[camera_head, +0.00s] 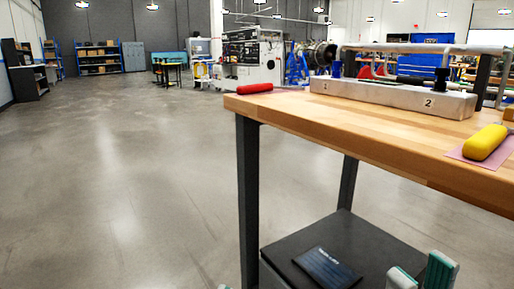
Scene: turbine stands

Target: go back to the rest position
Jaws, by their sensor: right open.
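My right gripper (421,273) shows at the bottom right edge. Its two pale, teal-edged fingertips stand apart with nothing between them, in front of the dark lower shelf of the workbench. A small teal tip at the bottom edge, left of the bench leg, looks like part of my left gripper (223,287); the rest of it is out of frame. The wooden-topped workbench (330,116) fills the right side.
On the bench are a red object (255,88), a long light block (390,96) marked 1 and 2, and a yellow object (486,143) on a pink sheet. A dark blue flat item (327,268) lies on the lower shelf. The floor at left is clear.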

